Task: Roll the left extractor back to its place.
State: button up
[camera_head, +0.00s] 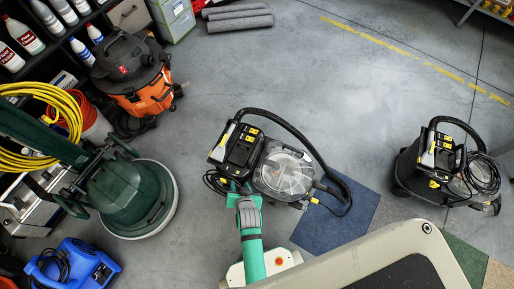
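The left extractor (285,174) is a black machine with a clear round tank, a hose looped over it and yellow labels. It stands on the grey floor in the middle of the camera_head view. Its right end is beside the blue carpet tile. My gripper (239,188) is at the lower left side of this extractor, close to or touching its black body. The fingertips are too small and hidden against the machine to show whether they hold it. A second, similar extractor (437,165) stands to the right.
A blue carpet tile (345,222) lies right of the left extractor; green (466,258) and beige tiles (500,276) lie farther right. An orange vacuum (143,90), green floor machine (125,195) and blue blower (75,265) stand left. Open floor lies above, with a yellow line (420,60).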

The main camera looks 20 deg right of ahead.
jog(key=w+d+g, duration=0.1)
jog(key=w+d, duration=0.2)
jog(key=w, duration=0.1)
jog(key=w+d+f+m+g+y, duration=0.1)
jog(key=w+d, duration=0.2)
jog(key=w, duration=0.1)
jog(key=w+d+f+m+g, duration=0.1)
jog(key=w+d+g, duration=0.1)
jog(key=w, duration=0.3)
jog(key=shift+w+d, duration=0.1)
jog(key=shift+d, duration=0.55)
jog(key=m+g+y, duration=0.1)
jog(key=g, duration=0.1)
send_near(256, 148)
jog(key=x, duration=0.8)
jog(key=shift+f, duration=0.4)
grip_shut()
jog(key=shift+a, duration=0.1)
